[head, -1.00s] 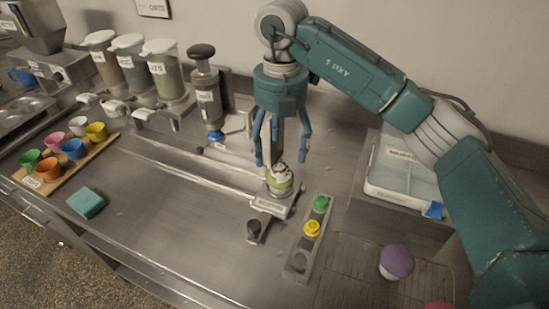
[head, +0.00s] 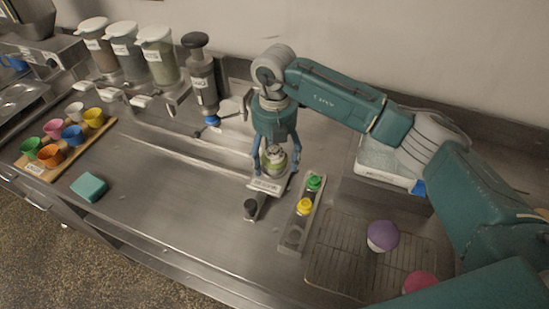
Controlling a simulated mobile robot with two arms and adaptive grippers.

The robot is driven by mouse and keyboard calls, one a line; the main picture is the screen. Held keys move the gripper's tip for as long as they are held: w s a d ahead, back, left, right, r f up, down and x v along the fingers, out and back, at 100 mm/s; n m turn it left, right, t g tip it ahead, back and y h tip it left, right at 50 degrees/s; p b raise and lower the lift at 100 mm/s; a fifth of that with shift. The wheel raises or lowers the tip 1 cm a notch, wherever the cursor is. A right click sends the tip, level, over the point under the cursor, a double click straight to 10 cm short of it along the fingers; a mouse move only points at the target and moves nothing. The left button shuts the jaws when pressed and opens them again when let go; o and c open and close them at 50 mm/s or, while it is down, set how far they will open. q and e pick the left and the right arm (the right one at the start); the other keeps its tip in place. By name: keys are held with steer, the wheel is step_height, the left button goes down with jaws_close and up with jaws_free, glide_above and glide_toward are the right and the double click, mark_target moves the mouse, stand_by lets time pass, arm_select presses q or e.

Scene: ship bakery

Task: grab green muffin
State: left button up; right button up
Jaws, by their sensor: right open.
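The green muffin (head: 274,161), pale green with a light and dark topping, stands upright on a small labelled stand (head: 267,186) near the middle of the steel counter. My right gripper (head: 276,170) points down over it with its blue fingers spread on either side of the muffin. The fingers are open, and whether any of them touches the muffin cannot be told. My left gripper is not in view.
Right of the stand is a grey holder (head: 290,237) with a green cap (head: 314,183) and a yellow cap (head: 305,206). A black knob (head: 250,205) stands in front. A purple-topped muffin (head: 382,236) is on a wire rack (head: 340,262). Colored cups and a teal sponge (head: 89,187) are left.

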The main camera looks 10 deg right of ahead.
steer(key=c, duration=0.8)
steer(key=shift+c, duration=0.2)
